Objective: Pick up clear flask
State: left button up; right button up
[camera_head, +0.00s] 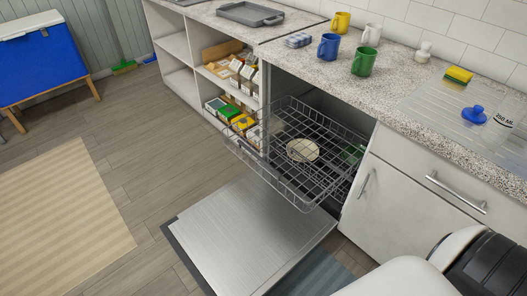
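A clear flask (498,129) with a "250 ML" mark is on the speckled counter at the far right, close to the picture's right edge. It is see-through, so its outline is faint. A blue stopper-like piece (474,115) shows just left of it; I cannot tell whether the two are joined. A white and black part of my own body shows at the bottom right, well below the flask. Neither of my grippers is in view.
The counter (400,95) holds a yellow-green sponge (458,75), a blue mug (328,47), a green mug (364,61), a yellow mug (341,22) and a white mug (372,35). Below, the dishwasher door (255,235) is open with its wire rack (300,150) pulled out.

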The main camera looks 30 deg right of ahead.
aim_at(512, 110)
jog(key=z, duration=2.45)
